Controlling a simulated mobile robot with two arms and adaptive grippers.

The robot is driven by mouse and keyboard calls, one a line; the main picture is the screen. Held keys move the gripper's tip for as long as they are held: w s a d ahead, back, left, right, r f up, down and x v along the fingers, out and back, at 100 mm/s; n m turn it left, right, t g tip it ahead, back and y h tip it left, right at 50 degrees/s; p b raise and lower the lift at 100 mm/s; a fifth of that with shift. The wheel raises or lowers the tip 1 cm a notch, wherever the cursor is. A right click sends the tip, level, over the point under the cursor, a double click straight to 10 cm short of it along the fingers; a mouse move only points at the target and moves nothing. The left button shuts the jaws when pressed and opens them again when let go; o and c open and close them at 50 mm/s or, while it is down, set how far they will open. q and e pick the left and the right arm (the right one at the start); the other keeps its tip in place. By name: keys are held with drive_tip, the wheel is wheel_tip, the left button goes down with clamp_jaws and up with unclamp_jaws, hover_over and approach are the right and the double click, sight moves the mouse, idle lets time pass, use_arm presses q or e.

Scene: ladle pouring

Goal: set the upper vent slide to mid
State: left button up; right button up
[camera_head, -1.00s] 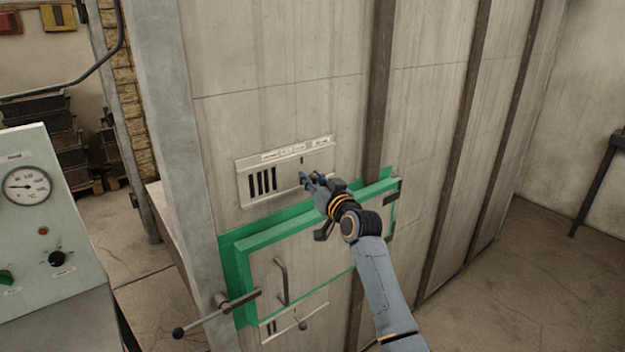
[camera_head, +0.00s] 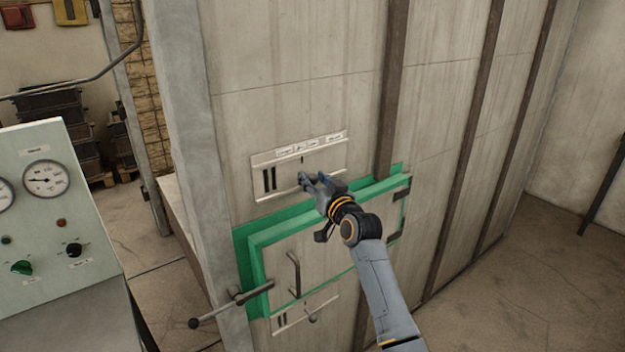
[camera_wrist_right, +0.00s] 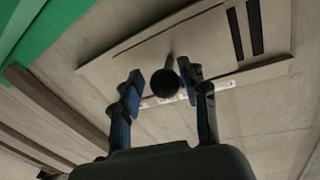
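The upper vent is a pale plate (camera_head: 292,172) on the furnace wall above the green-framed door. It shows two dark open slots (camera_head: 269,180) at its left; they also show in the right wrist view (camera_wrist_right: 245,30). The slide's dark round knob (camera_wrist_right: 165,83) sits between my right gripper's fingertips (camera_wrist_right: 163,77), with a visible gap on its left side; contact on the right side cannot be told. My right gripper (camera_head: 312,182) is at the right part of the plate, fingers apart, hiding the knob in the head view. My left gripper is not in view.
The green door frame (camera_head: 257,262) with its bar handle (camera_head: 295,273) lies just below. A lever (camera_head: 228,305) juts out at lower left. A lower vent plate (camera_head: 293,318) has its own knob (camera_head: 313,318). A gauge panel (camera_head: 45,225) stands at left.

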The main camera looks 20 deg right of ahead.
drive_tip(key=shift+s+a+r, duration=0.1)
drive_tip(key=shift+a+r, duration=0.05)
drive_tip(key=shift+a, duration=0.05)
drive_tip(key=shift+s, duration=0.2)
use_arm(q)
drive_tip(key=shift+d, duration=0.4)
use_arm(e)
drive_tip(key=s+d, duration=0.2)
drive_tip(key=s, duration=0.9)
drive_tip(key=shift+s, duration=0.25)
